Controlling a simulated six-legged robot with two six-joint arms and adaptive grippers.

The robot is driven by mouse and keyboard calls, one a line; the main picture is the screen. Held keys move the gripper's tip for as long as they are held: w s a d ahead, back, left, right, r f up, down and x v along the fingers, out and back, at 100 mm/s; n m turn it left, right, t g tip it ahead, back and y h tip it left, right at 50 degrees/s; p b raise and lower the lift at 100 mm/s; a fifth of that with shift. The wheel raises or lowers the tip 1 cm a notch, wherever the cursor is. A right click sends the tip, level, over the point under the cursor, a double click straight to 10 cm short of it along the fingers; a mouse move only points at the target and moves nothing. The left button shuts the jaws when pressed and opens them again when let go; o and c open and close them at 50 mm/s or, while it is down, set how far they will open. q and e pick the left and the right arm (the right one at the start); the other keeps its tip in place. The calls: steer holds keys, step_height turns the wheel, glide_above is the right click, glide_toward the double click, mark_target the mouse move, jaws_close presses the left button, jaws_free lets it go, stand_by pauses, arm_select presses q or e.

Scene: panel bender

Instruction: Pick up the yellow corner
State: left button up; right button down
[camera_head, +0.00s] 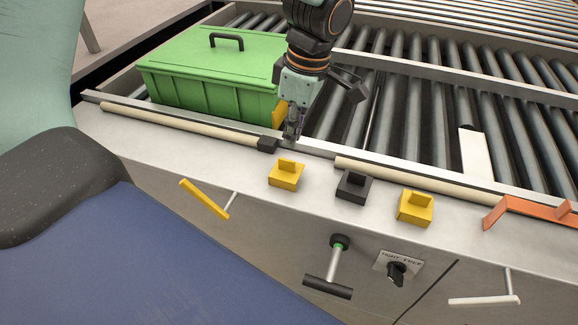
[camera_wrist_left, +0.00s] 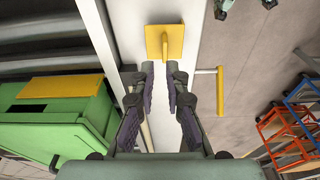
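A yellow corner (camera_head: 286,178) with an upright tab sits on the metal ledge. A second, similar yellow piece (camera_head: 415,210) sits further right, with a black one (camera_head: 354,188) between them. My left gripper (camera_head: 292,138) points down just behind the nearer yellow corner, apart from it. In the left wrist view a yellow corner (camera_wrist_left: 165,42) lies just beyond the fingertips, its tab lined up with the gap. The left gripper (camera_wrist_left: 160,72) is open and empty. My right gripper is not in view.
A green lidded box (camera_head: 215,70) stands behind the ledge at left, with a yellow plate (camera_wrist_left: 60,86) on it. Rollers (camera_head: 410,120) fill the back. A yellow handle (camera_head: 204,199) juts from the front panel. An orange angled piece (camera_head: 535,209) lies at right.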

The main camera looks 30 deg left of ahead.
mark_target(287, 160)
arm_select(q)
steer(key=f, duration=0.4)
steer(key=s+f, duration=0.1)
steer(key=f, duration=0.1)
steer(key=shift+a+f, duration=0.2)
steer(key=shift+a, duration=0.1)
steer(key=shift+w+f, duration=0.15)
steer(key=shift+f, duration=0.2)
steer(key=shift+s+r, duration=0.1)
steer(key=shift+s, duration=0.1)
jaws_close()
steer(key=shift+w, duration=0.1)
steer(key=shift+r, duration=0.1)
